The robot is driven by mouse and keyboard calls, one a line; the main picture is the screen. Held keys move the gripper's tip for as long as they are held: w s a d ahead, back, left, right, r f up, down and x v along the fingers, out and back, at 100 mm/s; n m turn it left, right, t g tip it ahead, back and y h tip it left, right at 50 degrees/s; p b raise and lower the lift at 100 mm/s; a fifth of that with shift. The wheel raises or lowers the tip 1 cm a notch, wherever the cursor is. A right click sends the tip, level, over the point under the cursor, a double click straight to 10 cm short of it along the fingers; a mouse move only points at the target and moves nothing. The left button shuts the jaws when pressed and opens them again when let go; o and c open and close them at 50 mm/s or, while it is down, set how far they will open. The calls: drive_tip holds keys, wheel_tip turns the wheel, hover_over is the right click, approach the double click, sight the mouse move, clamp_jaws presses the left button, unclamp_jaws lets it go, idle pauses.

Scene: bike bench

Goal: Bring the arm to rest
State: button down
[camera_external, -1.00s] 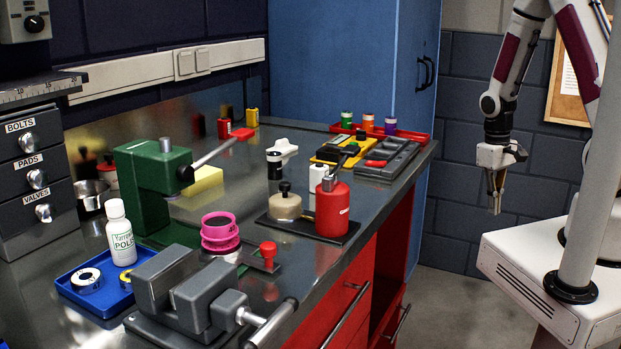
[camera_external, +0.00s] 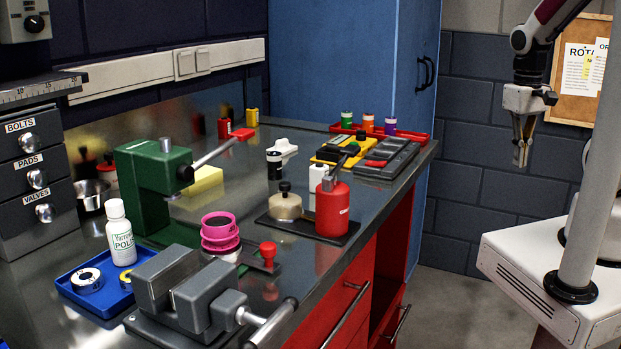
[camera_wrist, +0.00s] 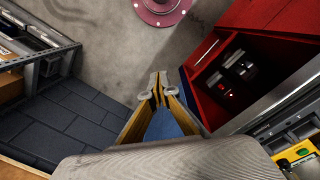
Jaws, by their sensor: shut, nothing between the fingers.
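The workbench (camera_external: 330,262) has several tools and trays on it, and a red drawer front (camera_external: 340,305). A blue cabinet (camera_external: 350,60) stands at the back. A grey post (camera_external: 592,200) stands at the right. A pinboard (camera_external: 570,100) hangs behind my arm.

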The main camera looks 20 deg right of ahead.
drive_tip(key=s+r+t, duration=0.2)
drive_tip(key=r+t, duration=0.1)
drive_tip(key=r, duration=0.4)
drive_tip(key=s+a+r+t, duration=0.1)
drive_tip(key=s+r+t, duration=0.1)
drive_tip(key=r, duration=0.5)
drive_tip(key=shift+s+a+r+m+t+y, duration=0.15)
drive_tip(key=shift+s+m+t+y, duration=0.2)
drive_tip(key=shift+s, duration=0.2)
drive_tip(key=c, duration=2.8)
unclamp_jaws()
